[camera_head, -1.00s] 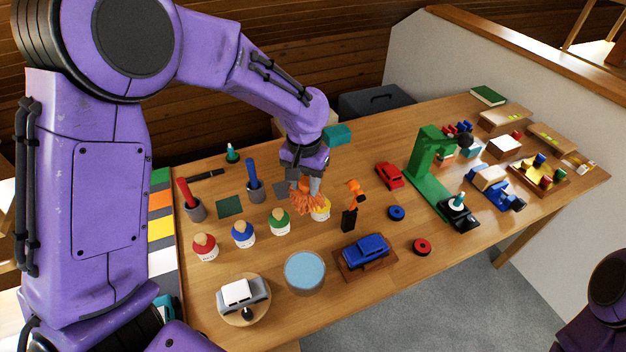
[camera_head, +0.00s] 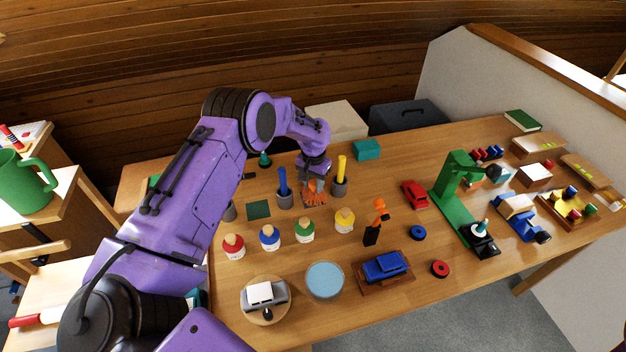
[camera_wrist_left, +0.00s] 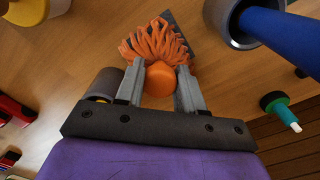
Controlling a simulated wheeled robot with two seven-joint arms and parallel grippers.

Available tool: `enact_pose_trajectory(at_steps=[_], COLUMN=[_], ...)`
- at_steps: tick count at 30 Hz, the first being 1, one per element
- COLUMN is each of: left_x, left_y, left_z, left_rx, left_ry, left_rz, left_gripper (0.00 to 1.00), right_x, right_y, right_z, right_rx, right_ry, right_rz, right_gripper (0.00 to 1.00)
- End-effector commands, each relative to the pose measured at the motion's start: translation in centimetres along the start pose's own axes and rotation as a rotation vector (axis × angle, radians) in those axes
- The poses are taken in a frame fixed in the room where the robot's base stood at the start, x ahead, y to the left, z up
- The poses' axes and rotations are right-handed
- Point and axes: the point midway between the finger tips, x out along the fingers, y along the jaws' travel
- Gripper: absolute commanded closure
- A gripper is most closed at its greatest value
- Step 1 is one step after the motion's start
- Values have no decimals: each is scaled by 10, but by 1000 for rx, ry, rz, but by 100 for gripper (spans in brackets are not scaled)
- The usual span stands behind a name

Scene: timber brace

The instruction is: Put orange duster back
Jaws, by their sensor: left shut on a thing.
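The orange duster (camera_head: 314,192) has a round orange head and stringy orange fibres. In the left wrist view the duster (camera_wrist_left: 160,75) sits between the two grey fingers of my left gripper (camera_wrist_left: 160,92), which is shut on it. In the head view my left gripper (camera_head: 312,180) is low over the table between the blue-handled and yellow-handled pots. A dark grey pad (camera_wrist_left: 183,38) shows partly behind the fibres; whether the duster touches it I cannot tell. My right gripper is not in view.
The pot with the blue handle (camera_head: 284,190) and the pot with the yellow handle (camera_head: 340,178) stand close on either side. A dark green square (camera_head: 258,210) lies to the left.

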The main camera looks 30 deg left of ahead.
Motion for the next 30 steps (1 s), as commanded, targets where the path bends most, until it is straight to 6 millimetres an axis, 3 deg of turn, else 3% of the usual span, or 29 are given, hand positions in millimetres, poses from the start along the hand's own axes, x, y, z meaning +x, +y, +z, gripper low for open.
enact_pose_trajectory(at_steps=[11,12,14,25,30], left_x=[7,6,6,-2,-37], left_y=[0,0,0,0,0], left_z=[0,0,0,-1,-2], left_rx=[-1,-1,-1,-1,-1], left_ry=[1,1,1,3,8], left_rz=[0,0,0,0,0], left_gripper=[87,56,38,38,38], right_x=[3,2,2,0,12], right_y=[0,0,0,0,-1], right_z=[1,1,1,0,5], right_rx=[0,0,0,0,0], right_ry=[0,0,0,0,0], right_rz=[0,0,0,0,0], right_gripper=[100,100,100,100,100])
